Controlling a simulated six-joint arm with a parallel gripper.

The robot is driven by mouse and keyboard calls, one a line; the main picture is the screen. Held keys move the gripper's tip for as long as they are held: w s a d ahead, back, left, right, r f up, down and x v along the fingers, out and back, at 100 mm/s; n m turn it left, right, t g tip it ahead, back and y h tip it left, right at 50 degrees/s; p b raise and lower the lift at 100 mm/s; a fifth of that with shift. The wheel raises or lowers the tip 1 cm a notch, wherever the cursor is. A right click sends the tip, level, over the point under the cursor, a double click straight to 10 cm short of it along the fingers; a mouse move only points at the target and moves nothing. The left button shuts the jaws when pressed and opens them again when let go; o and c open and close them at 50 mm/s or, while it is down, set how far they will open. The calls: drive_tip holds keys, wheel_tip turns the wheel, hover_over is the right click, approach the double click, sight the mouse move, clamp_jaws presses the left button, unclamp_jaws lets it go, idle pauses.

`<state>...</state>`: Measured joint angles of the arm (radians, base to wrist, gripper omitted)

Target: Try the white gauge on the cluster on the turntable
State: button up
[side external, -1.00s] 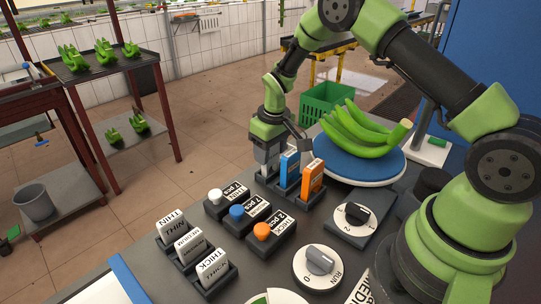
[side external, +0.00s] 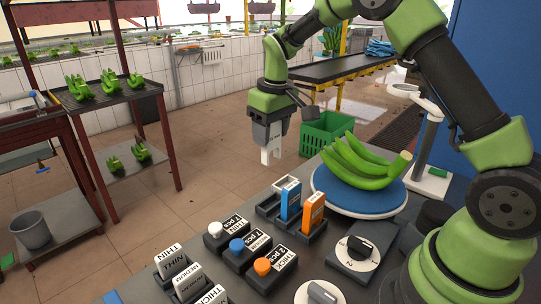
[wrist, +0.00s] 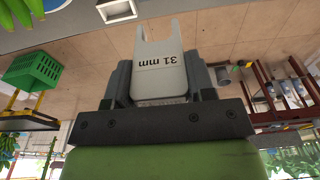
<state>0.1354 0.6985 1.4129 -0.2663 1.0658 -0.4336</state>
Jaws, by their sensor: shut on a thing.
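My gripper (side external: 270,140) is shut on the white gauge (side external: 270,156), which hangs below it in the side view, raised above and left of the gauge rack (side external: 266,209). In the wrist view the white gauge (wrist: 158,72) is a forked plate marked "31 mm", its two prongs pointing away from my gripper (wrist: 160,85). The green banana cluster (side external: 362,160) lies on the blue-topped turntable (side external: 333,194), to the right of my gripper. The gauge and the cluster are well apart.
A blue gauge (side external: 291,199) and an orange gauge (side external: 313,211) stand in the rack, beside an empty slot. Several button boxes (side external: 250,247) and a dial (side external: 354,252) are in front. A green crate (side external: 325,132) stands behind on the floor.

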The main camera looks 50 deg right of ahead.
drive_tip(key=r, duration=1.1)
drive_tip(key=shift+s+d+r, duration=0.15)
drive_tip(key=shift+d+r, duration=0.15)
drive_tip(key=shift+d, duration=0.1)
drive_tip(key=s+d, duration=0.6)
drive_tip(key=d, duration=0.3)
hover_over(355, 155)
drive_tip(key=shift+n, duration=0.3)
drive_tip(key=shift+s+d+f, duration=0.1)
drive_tip(key=shift+s+f, duration=0.05)
drive_tip(key=shift+f, duration=2.6)
drive_tip(key=shift+s+f, duration=0.1)
drive_tip(key=shift+f, duration=2.65)
drive_tip(key=shift+f, duration=2.1)
drive_tip(key=shift+r, duration=0.1)
